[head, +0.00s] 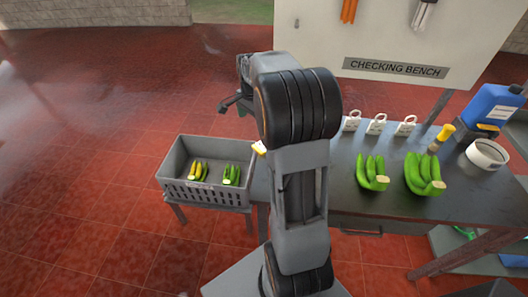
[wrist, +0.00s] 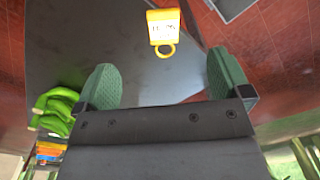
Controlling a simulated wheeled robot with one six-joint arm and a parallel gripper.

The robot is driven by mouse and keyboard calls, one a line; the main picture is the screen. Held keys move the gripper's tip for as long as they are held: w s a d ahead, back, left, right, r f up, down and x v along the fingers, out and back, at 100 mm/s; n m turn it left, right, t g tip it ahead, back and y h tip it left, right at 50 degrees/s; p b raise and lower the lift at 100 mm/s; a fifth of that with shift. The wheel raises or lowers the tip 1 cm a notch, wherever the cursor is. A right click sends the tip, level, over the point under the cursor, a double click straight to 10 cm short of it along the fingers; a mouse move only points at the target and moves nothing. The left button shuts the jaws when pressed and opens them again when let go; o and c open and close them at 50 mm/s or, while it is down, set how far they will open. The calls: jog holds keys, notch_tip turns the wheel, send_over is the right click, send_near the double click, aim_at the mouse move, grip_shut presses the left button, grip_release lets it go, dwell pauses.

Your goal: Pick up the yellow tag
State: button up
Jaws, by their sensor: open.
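The yellow tag (wrist: 163,27) has a white label and a yellow ring at its end nearest me. It lies on the dark bench top (wrist: 130,60) near its end in the wrist view. In the head view a small part of the yellow tag (head: 259,148) shows beside my arm; the rest is hidden. My gripper (wrist: 163,82) is open and empty. The tag is ahead of the gap between its two green fingers, apart from them. In the head view my gripper (head: 232,102) shows at the upper left of my arm, partly hidden by it.
A grey crate (head: 200,207) with small banana bunches stands left of the bench. Green bananas (head: 372,172), white ring-topped tags (head: 376,127), a yellow-handled tool (head: 444,134), a white bowl (head: 487,154) and a blue jug (head: 492,105) are on the bench. A sign board (head: 396,68) rises behind.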

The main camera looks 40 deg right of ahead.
notch_tip(320, 180, down, 3)
jog(key=d+m, duration=0.1)
jog(key=d, duration=0.1)
send_over(258, 148)
jog(key=f, duration=0.6)
jog(key=shift+s+a+f, duration=0.25)
jog(key=shift+f, duration=0.05)
jog(key=shift+w+d+f+p, duration=0.1)
jog(key=shift+f+p, duration=0.2)
jog(key=shift+f, duration=1.25)
jog(key=shift+d+f+p, duration=0.1)
jog(key=shift+f+p, duration=0.2)
jog(key=shift+f, duration=1.25)
jog(key=shift+c, duration=0.4)
jog(key=c, duration=1)
jog(key=shift+r, duration=0.15)
